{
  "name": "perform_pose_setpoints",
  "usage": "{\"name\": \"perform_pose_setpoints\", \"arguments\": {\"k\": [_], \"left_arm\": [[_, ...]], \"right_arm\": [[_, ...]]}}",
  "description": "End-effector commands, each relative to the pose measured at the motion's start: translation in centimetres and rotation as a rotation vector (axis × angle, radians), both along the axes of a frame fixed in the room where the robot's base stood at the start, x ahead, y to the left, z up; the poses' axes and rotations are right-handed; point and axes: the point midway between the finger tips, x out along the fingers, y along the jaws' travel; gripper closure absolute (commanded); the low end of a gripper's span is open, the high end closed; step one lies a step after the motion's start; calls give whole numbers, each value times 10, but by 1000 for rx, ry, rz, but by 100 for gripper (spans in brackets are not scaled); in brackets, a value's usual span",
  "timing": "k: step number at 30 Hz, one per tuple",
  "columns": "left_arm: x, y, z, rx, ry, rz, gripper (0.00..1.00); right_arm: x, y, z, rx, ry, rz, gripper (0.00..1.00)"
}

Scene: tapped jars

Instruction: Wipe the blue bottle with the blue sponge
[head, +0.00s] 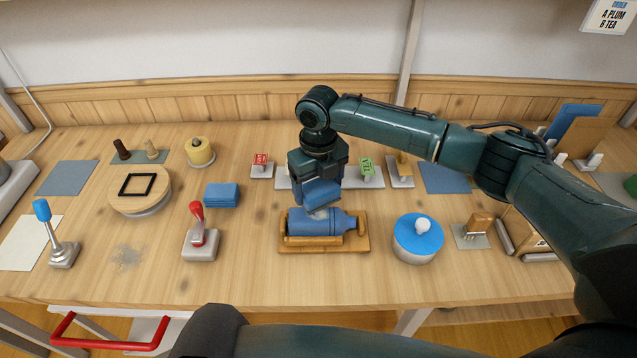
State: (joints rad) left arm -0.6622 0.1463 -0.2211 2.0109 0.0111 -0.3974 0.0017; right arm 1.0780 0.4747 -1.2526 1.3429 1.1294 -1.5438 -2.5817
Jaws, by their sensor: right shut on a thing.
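The blue bottle (335,225) lies on its side in a wooden cradle (287,248), its neck to the right. A pale greyish patch shows on its upper side. My right gripper (320,184) is directly above the bottle, pointing down. It is shut on a blue block, the blue sponge (322,196), whose lower edge is at or just above the bottle's top. I cannot tell whether they touch. The gripper's fingers are mostly hidden. My left gripper is not in view.
A folded-looking blue block (222,195) lies left of the cradle. A blue-lidded pot (418,240) stands right of the cradle. Small signs (367,166) stand behind. Grey specks (127,257) lie on the table at left.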

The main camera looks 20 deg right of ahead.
Motion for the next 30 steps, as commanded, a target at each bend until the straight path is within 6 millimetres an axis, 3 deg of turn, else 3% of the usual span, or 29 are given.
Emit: {"name": "perform_pose_setpoints", "arguments": {"k": [16, 23, 30], "left_arm": [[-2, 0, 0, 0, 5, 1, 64], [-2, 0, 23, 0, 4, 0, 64], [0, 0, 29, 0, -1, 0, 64]], "right_arm": [[-2, 1, -3, 1, 1, 1, 42], [-21, 6, -1, 0, 4, 1, 42], [-36, 10, -4, 0, 2, 1, 42]]}}
